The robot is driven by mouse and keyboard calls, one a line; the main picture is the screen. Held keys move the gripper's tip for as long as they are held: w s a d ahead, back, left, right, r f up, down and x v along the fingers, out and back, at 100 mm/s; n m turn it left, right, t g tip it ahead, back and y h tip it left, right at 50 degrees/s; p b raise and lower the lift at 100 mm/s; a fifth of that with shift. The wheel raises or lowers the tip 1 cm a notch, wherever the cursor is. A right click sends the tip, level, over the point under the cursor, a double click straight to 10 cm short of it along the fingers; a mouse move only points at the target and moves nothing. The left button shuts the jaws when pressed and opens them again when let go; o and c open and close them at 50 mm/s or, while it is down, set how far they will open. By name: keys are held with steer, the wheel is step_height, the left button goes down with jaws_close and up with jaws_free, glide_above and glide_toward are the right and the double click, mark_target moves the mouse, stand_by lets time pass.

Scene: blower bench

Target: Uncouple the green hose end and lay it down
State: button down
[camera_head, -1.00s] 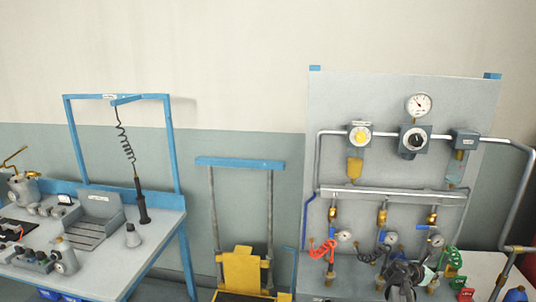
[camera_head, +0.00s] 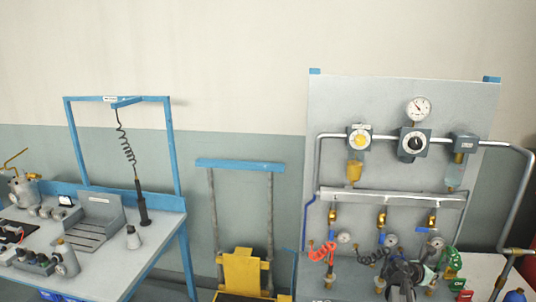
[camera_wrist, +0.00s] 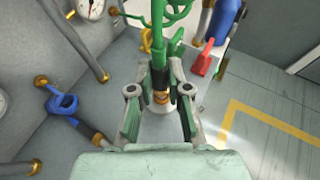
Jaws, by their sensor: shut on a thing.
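The green hose (camera_head: 449,260) is coiled at the lower right of the wall panel in the head view. In the wrist view its green hose end (camera_wrist: 158,42) runs down to a black collar and a brass fitting (camera_wrist: 160,98). My gripper (camera_wrist: 160,76) is shut on the hose end around the dark collar, one finger on each side. In the head view my gripper (camera_head: 402,280) is a dark shape low in front of the panel, and its fingertips are hard to make out. Whether the end is still coupled cannot be told.
A red coiled hose (camera_head: 322,251) and a dark coiled hose (camera_head: 372,256) hang left of my gripper. A red tag or handle (camera_wrist: 207,58) and a blue bottle (camera_wrist: 228,18) stand close by. Gauges (camera_wrist: 90,8) and pipes flank my wrist. A workbench (camera_head: 130,262) stands at far left.

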steer(key=shift+r+p, duration=1.45)
steer(key=shift+r, duration=0.35)
